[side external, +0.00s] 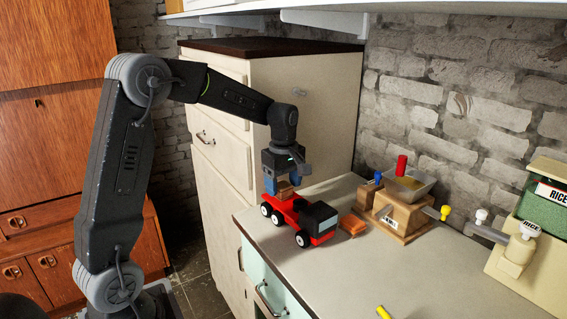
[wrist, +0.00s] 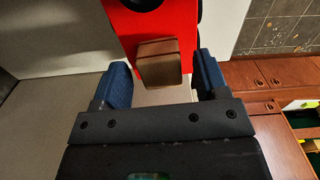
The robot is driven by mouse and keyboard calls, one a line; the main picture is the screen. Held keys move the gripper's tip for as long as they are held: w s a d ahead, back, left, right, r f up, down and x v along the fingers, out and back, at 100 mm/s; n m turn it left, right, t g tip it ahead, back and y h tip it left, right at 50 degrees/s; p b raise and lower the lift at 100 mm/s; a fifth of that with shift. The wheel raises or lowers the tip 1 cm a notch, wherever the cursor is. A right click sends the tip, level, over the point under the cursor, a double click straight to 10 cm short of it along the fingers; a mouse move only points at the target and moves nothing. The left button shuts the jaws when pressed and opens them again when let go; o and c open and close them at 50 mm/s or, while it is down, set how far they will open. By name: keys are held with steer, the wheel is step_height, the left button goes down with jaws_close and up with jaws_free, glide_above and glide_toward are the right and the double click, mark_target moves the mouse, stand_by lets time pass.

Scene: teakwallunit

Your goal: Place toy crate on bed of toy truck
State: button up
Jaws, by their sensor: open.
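The red toy truck (side external: 324,231) with a black cab and black wheels stands on the counter in the side view. Its red bed (wrist: 121,21) shows at the top of the wrist view. The small brown wooden toy crate (side external: 285,189) is over the rear of the bed and appears to rest on it. In the wrist view the crate (wrist: 158,61) sits between and slightly beyond my fingertips. My gripper (side external: 283,186), with blue fingers, is open and points down over the truck's rear. Gaps show on both sides of the crate in the wrist view (wrist: 160,66). The crate's underside is hidden.
An orange block (side external: 352,224) lies just right of the truck. A wooden mill box (side external: 398,215) with a metal hopper (side external: 411,187) stands behind it. A rice dispenser (side external: 530,235) is at far right. The counter's front edge (side external: 262,252) is close to the truck.

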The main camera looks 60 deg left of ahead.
mark_target(284, 185)
step_height(284, 185, up, 10)
steer(key=s+d+r+m+t, duration=0.1)
steer(key=s+d+r+m, duration=0.2)
steer(key=s+d+m, duration=0.15)
steer(key=s+d+f+m+t, duration=0.2)
steer(key=s+d+m, duration=0.3)
steer(key=s+m, duration=0.2)
steer(key=s+d+f+m+t, duration=0.2)
steer(key=s+d+m, duration=0.4)
steer(key=s, duration=0.3)
steer(key=shift+s+f+m+t, duration=0.3)
steer(key=shift+f+m, duration=0.35)
steer(key=shift+f, duration=0.15)
